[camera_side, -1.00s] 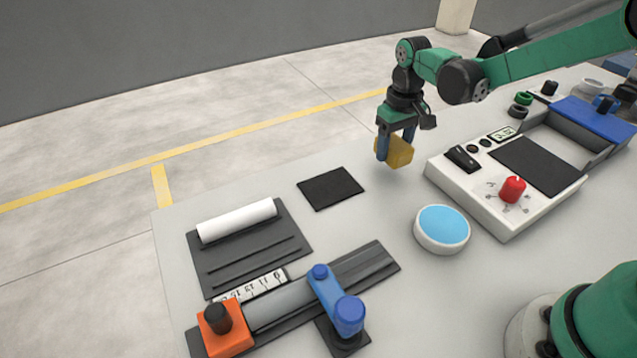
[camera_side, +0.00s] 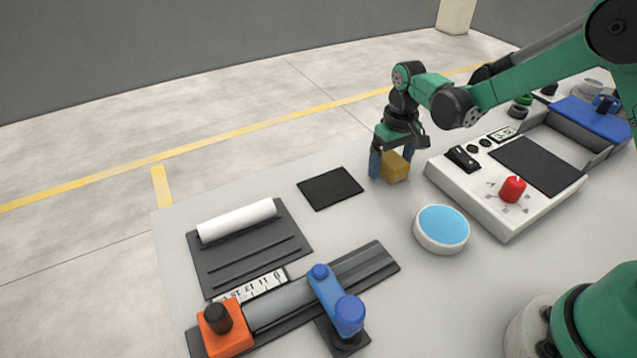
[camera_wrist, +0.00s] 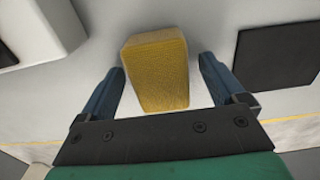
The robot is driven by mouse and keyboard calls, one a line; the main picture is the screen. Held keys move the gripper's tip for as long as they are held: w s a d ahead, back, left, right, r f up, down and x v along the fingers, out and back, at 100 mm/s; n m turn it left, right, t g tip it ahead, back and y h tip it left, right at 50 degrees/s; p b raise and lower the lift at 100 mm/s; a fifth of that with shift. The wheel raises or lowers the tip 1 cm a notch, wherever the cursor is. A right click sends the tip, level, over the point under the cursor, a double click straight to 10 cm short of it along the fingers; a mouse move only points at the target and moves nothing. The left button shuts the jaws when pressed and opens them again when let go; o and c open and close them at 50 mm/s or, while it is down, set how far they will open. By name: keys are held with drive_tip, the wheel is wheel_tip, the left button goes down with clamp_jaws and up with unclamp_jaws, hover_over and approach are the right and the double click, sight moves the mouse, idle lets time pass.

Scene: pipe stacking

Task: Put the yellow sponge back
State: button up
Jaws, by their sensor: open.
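The yellow sponge (camera_side: 396,167) is a small block at the table's far side, between the dark square pad and the white device. In the wrist view the sponge (camera_wrist: 157,72) sits between my gripper's two blue fingers, with a visible gap on each side. My gripper (camera_side: 389,166) points down around the sponge, low at the table, and is open; its fingers (camera_wrist: 162,90) also show in the wrist view. The sponge appears to rest on the table.
A dark square pad (camera_side: 330,188) lies flat left of the sponge. A white device (camera_side: 485,200) with a red knob stands to the right. A round blue-topped dish (camera_side: 442,229) is in front. A rack with a white pipe (camera_side: 237,220) and a clamp rail (camera_side: 370,270) are at front left.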

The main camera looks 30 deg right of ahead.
sight(392, 158)
drive_tip(key=shift+r, duration=0.1)
wheel_tip(392, 158, up, 11)
drive_tip(key=s+a+r+t, duration=0.2)
drive_tip(key=s+t, duration=0.5)
drive_tip(key=s, duration=0.5)
drive_tip(key=shift+a, duration=0.25)
drive_tip(key=shift+s, duration=0.1)
idle(0.9)
